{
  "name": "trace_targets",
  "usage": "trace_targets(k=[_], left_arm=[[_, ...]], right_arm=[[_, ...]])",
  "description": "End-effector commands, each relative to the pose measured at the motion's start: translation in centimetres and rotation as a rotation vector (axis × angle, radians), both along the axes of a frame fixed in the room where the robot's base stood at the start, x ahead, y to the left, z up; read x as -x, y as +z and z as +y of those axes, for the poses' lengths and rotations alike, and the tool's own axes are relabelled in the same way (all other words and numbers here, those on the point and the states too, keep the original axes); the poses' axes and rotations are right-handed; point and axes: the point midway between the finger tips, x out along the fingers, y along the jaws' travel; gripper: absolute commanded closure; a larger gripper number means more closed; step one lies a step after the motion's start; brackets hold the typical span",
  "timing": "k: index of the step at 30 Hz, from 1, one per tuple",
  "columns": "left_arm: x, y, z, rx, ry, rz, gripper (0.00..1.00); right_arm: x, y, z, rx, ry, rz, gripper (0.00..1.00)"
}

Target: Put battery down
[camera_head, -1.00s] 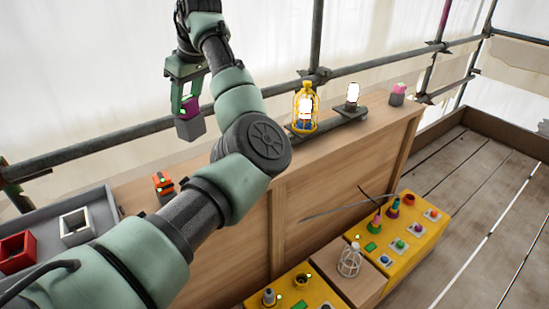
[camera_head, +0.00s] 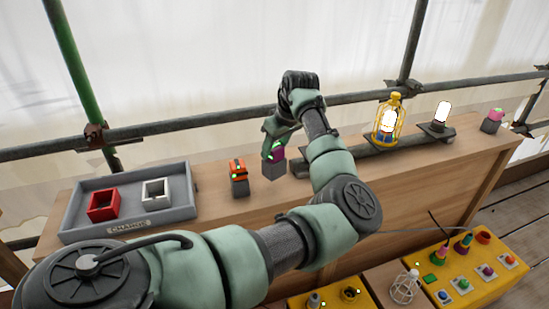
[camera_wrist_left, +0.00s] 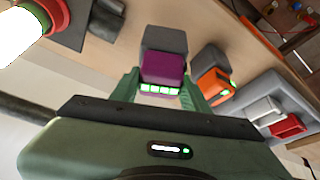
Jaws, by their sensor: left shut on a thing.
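The battery (camera_head: 275,153) is purple with a grey block-shaped end and a row of green lights, which show in the left wrist view (camera_wrist_left: 163,66). My left gripper (camera_head: 272,148) is shut on its purple part, with one finger on each side. The battery is upright, grey end down, at the wooden counter top (camera_head: 218,200). I cannot tell whether it touches the wood or hovers just above it. An orange battery (camera_head: 239,172) with a grey base stands close to its left in the head view. My right gripper is not in view.
A grey charge tray (camera_head: 178,214) with a red socket (camera_head: 103,205) and a white socket (camera_head: 155,191) lies left. A caged lamp (camera_head: 388,125), a lit lamp (camera_head: 442,113) and a pink-topped block (camera_head: 492,120) stand right. Yellow control boxes (camera_head: 470,292) sit below the counter.

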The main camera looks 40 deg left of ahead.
Motion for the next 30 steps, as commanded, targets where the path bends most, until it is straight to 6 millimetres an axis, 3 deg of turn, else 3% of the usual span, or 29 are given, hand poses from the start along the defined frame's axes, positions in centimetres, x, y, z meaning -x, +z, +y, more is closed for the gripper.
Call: trace_targets(k=[8, 19, 20, 21, 22, 30], left_arm=[[0.0, -3.7, -0.1, 0.001, -0.001, 0.003, 1.0], [0.0, -4.1, 0.0, 0.0, -0.001, 0.001, 1.0], [0.0, -4.2, 0.0, 0.001, -0.001, 0.001, 0.49], [0.0, -4.2, 0.0, 0.001, -0.001, 0.001, 0.38], [0.0, -4.2, 0.0, 0.001, -0.001, 0.001, 0.33], [0.0, -4.2, 0.0, 0.001, 0.0, 0.001, 0.33]], right_arm=[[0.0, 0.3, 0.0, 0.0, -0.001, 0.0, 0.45], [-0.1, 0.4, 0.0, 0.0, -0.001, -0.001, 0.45], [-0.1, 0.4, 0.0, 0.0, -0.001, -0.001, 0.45], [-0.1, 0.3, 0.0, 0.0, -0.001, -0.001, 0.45], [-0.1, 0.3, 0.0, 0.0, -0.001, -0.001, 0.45], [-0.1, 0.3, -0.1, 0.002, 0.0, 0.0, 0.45]])
